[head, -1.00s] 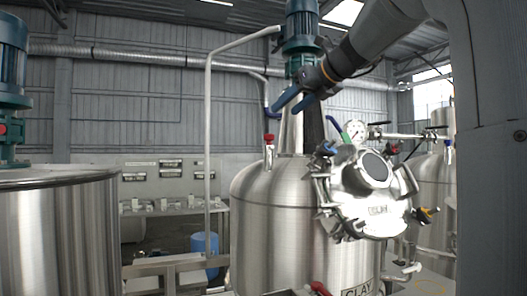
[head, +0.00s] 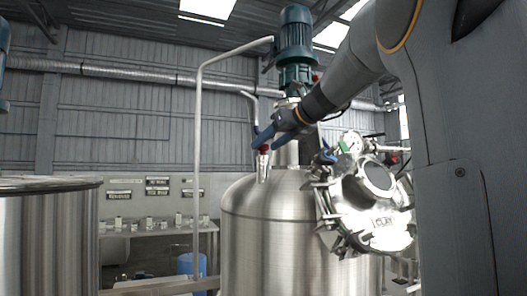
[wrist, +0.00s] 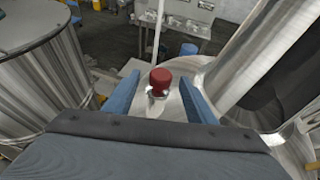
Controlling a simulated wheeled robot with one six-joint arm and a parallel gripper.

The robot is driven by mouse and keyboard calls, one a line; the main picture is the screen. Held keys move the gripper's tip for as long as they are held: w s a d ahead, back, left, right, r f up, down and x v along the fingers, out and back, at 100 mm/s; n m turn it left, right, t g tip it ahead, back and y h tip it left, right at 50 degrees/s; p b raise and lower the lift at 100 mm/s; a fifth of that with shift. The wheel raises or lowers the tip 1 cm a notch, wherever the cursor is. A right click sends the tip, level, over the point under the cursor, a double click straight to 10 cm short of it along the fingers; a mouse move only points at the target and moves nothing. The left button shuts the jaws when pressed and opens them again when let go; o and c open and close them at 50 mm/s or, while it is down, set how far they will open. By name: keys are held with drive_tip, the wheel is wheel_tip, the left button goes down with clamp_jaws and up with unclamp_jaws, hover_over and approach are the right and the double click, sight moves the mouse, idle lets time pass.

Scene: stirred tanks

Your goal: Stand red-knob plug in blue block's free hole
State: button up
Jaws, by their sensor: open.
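The red-knob plug has a red knob (head: 264,149) on a clear or silvery body, and stands upright at the shoulder of the central steel tank (head: 275,215) in the head view. My gripper (head: 264,138) is open at the height of the knob, its blue fingers close to it. In the wrist view the red-knob plug (wrist: 160,79) shows between the two spread fingers, with a gap on each side. Whether they reach around it in depth, I cannot tell. I cannot make out the blue block or its free hole in any view.
A round hatch (head: 375,205) with clamps and a pressure gauge (head: 351,142) sits right of the plug. A thin vertical pipe (head: 197,160) rises on the left. A blue-green motor (head: 296,40) stands above.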

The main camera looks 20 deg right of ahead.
sight(267, 145)
drive_tip(key=p+x, duration=0.1)
drive_tip(key=x, duration=0.2)
drive_tip(key=shift+w+f, duration=0.1)
drive_tip(key=shift+f, duration=0.05)
drive_tip(key=c, duration=1.1)
drive_tip(key=shift+c, duration=0.4)
